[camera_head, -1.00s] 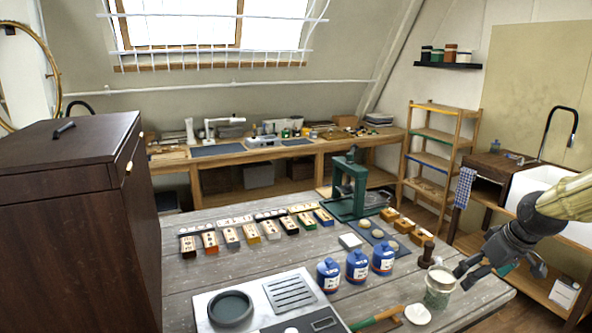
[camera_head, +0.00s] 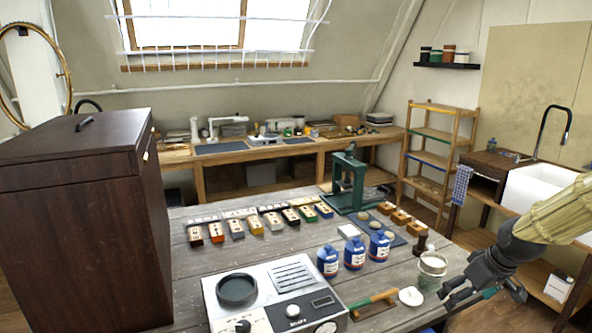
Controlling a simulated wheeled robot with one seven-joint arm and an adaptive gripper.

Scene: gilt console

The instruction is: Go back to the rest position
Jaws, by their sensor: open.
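My gripper (camera_head: 487,297) is at the lower right of the head view, at the end of my arm that comes in from the right edge. Its dark fingers are spread apart and nothing shows between them. It hangs at the right front edge of the grey wooden table (camera_head: 290,240). A jar with a pale top (camera_head: 431,272) stands on the table just left of the fingers, and I see a gap between them.
Blue bottles (camera_head: 354,256), a metal appliance (camera_head: 275,293), a green-handled tool (camera_head: 374,299) and a green press (camera_head: 350,183) are on the table. A dark cabinet (camera_head: 75,230) stands at left. A sink (camera_head: 540,195) and wooden shelf (camera_head: 435,150) are at right.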

